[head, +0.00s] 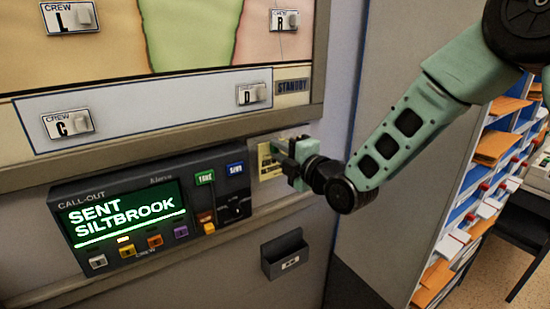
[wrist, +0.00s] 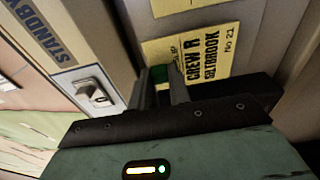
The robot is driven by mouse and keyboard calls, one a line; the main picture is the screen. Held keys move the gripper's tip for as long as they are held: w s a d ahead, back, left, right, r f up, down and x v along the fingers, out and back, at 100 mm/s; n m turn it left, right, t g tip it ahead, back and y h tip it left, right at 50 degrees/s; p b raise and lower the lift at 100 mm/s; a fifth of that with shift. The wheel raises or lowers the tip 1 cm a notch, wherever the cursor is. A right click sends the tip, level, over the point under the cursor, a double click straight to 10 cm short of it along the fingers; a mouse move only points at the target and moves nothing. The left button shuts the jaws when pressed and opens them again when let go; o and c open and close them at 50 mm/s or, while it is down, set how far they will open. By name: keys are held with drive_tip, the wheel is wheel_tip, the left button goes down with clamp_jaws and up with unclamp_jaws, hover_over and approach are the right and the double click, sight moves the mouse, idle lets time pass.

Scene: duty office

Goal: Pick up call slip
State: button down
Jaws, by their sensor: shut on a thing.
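The call slip (wrist: 205,55) is a yellow paper with black print reading "CREW R", "SILTBROOK" and "No 21" in the wrist view. In the head view the yellow slip (head: 267,162) shows at the wall, just right of the call-out console. My gripper (head: 285,155) reaches in from the right and is shut on the slip. In the wrist view my gripper's fingers (wrist: 163,82) are at the slip's lower left edge and hide part of it. The slip lies close to the wall; whether it touches cannot be told.
The call-out console (head: 140,205) shows "SENT SILTBROOK" beside my gripper. Another yellow paper (wrist: 181,6) shows at the top of the wrist view. A small dark wall bin (head: 284,254) hangs below. The crew map board (head: 190,105) is above; shelves with orange folders (head: 495,140) stand right.

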drive_tip(key=s+d+r+b, duration=0.3)
drive_tip(key=s+d+r, duration=0.3)
drive_tip(key=s, duration=0.3)
drive_tip(key=shift+d, duration=0.8)
drive_tip(key=shift+s, duration=0.1)
